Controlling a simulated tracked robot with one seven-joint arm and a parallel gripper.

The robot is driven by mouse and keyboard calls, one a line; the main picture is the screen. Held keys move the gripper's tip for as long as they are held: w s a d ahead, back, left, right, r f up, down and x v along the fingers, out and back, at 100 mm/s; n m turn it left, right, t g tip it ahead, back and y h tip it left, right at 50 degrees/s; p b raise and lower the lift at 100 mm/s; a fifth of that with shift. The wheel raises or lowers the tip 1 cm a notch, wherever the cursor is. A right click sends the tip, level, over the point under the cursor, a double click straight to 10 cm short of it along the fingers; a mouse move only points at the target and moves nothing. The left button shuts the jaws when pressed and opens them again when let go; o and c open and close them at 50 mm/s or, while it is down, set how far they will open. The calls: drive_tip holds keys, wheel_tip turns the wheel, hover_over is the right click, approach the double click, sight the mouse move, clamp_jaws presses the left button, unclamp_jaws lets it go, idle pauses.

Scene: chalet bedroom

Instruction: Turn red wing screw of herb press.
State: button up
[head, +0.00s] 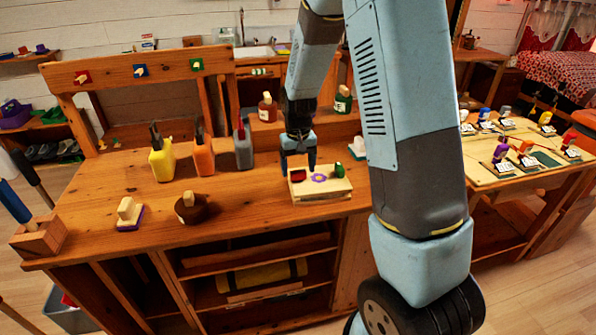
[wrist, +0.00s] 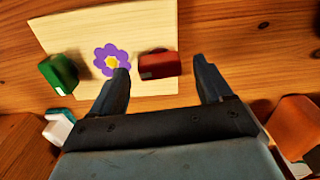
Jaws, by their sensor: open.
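The herb press (head: 322,190) is a pale wooden block on the workbench, with a purple flower on top. Its red wing screw (head: 298,174) is at the left in the head view and its green wing screw (head: 339,170) at the right. In the wrist view the red wing screw (wrist: 158,64) lies between the lines of my two fingers, at about fingertip level, with a gap on each side. The green one (wrist: 60,72) is off to the left. My gripper (head: 298,163) is open and points down behind the red screw; it also shows in the wrist view (wrist: 162,76).
Yellow (head: 162,162), orange (head: 203,158) and grey (head: 243,148) bottles stand left of the press. A brown round pot (head: 191,210) and a stamp (head: 129,212) are nearer the front. A small white-and-green object (head: 357,147) stands close behind the press.

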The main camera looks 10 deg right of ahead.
sight(298, 171)
wheel_tip(298, 171, up, 12)
idle(0.4)
drive_tip(key=s+d+r+t, duration=0.3)
drive_tip(key=s+r, duration=0.9)
drive_tip(key=s, duration=0.1)
drive_tip(key=s+d+r+t, duration=0.2)
drive_tip(key=s+r, duration=0.1)
drive_tip(key=s, duration=1.1)
drive_tip(key=shift+s+t, duration=0.15)
drive_tip(key=shift+t, duration=0.15)
idle(0.7)
